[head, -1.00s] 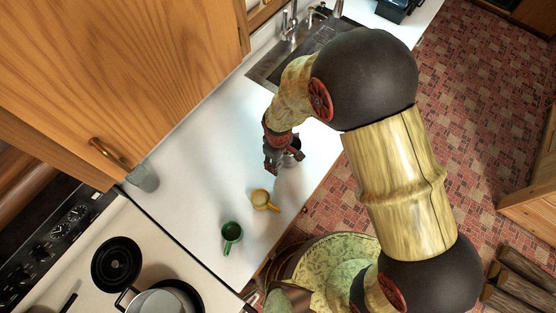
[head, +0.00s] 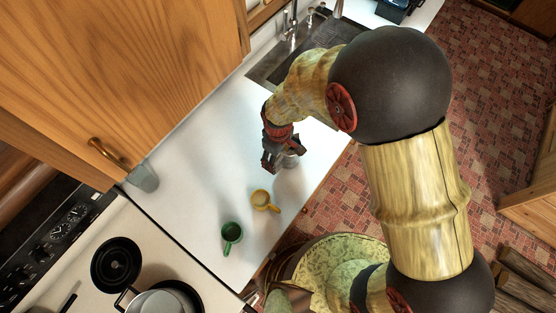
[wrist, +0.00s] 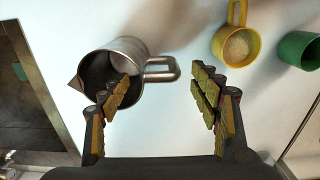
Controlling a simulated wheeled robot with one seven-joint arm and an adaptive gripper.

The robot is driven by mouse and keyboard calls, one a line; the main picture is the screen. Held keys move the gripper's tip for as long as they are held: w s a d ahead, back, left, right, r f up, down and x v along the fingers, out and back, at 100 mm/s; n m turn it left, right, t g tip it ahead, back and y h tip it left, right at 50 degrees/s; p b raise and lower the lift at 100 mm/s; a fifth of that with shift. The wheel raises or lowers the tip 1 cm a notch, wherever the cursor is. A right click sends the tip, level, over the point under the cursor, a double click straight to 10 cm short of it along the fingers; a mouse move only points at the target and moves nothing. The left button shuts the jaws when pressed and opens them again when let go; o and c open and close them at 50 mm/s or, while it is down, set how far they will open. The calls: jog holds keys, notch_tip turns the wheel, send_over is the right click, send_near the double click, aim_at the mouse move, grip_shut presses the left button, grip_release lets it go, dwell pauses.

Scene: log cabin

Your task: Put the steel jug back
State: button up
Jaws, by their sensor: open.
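The steel jug (head: 291,160) stands on the white counter, partly hidden by my gripper in the head view. In the wrist view the jug (wrist: 128,62) shows its open mouth, its spout to the left and its handle to the right. My gripper (head: 268,167) is open just beside the jug. In the wrist view my gripper (wrist: 160,95) has its left finger overlapping the jug's mouth and its right finger beyond the handle. The handle lies in the gap between them. I cannot tell whether a finger touches the jug.
A yellow mug (head: 261,199) and a green mug (head: 231,233) stand on the counter near the jug. A grey cup (head: 144,178) is by the wooden cabinet (head: 120,70). The stove (head: 95,265) with a pot is at lower left, the sink (head: 285,62) behind.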

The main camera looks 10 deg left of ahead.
notch_tip(320, 180, up, 8)
dwell(0.4)
jog(key=w+d+r+m+t+y, duration=0.15)
jog(key=d+r+m, duration=0.45)
jog(key=d+r, duration=1)
jog(key=s+d+r+m+t+h, duration=0.1)
jog(key=s+d+r+m+t, duration=0.3)
jog(key=s+d+r+m, duration=0.3)
jog(key=s+d+r, duration=0.3)
jog(key=d+r, duration=0.1)
jog(key=d, duration=0.2)
jog(key=shift+d+m, duration=0.25)
jog(key=shift+m, duration=0.05)
